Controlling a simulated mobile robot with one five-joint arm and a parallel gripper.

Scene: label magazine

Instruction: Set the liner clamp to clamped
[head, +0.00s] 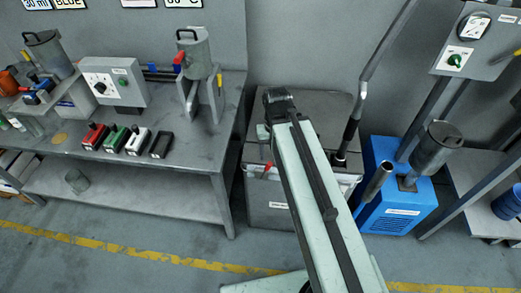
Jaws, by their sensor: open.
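My gripper (277,102) is at the dark far end of my pale green arm, over the left part of a grey cabinet (325,107). It is open, and nothing is seen held in it. Its fingers are hard to make out against the dark parts. A small red lever (267,168) shows at the cabinet's front upper edge, below my gripper and just left of my arm. It may be the liner clamp, but I cannot tell for sure, nor how it is set. My arm hides the middle of the cabinet front.
A grey workbench (200,165) at left bears a control box (115,82), a can in a stand (194,55) and several coloured blocks. A tall lever (366,75) rises at the cabinet's right. A blue machine (400,188) stands right of it. Floor in front is mostly clear.

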